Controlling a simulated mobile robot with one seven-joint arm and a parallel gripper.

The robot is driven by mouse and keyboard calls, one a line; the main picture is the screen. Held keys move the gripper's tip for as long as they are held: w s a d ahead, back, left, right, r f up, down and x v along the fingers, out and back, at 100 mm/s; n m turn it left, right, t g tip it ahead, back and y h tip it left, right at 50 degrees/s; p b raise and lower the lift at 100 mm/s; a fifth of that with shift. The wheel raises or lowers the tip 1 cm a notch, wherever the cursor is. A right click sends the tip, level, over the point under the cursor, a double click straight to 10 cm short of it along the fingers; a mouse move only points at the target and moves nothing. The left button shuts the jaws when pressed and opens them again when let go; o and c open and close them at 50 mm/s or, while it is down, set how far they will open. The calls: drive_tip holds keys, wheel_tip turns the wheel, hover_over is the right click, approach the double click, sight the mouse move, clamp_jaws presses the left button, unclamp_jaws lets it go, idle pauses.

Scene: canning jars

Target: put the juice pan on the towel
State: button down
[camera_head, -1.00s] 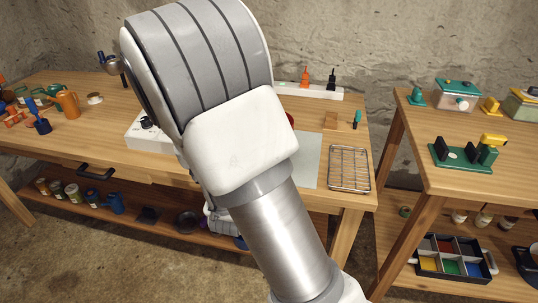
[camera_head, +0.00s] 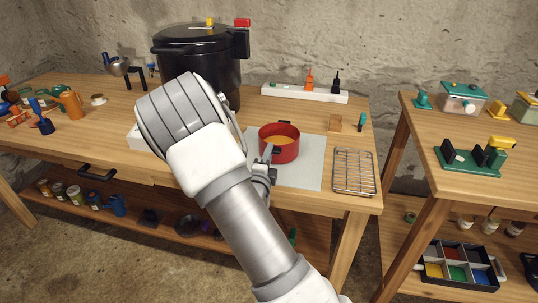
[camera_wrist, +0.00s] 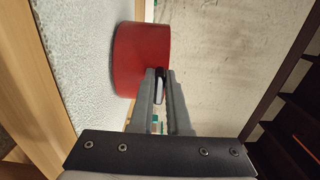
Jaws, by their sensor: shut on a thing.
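The juice pan (camera_head: 281,147) is a red pot with orange juice inside. In the head view it is upright over the pale grey towel (camera_head: 312,172) on the wooden table. The towel's textured surface also shows in the wrist view (camera_wrist: 92,45), beside the base of the pan (camera_wrist: 140,58). I cannot tell whether the base touches the towel. My gripper (camera_wrist: 161,76) is shut on the pan's dark handle; in the head view it is partly hidden by my arm.
A wire rack (camera_head: 353,171) lies right of the towel. A large black canner (camera_head: 205,60) stands behind my arm. A second table (camera_head: 480,135) stands right, across a gap.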

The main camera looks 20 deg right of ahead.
drive_tip(key=shift+f, duration=0.1)
idle(0.3)
drive_tip(key=c, duration=0.9)
unclamp_jaws()
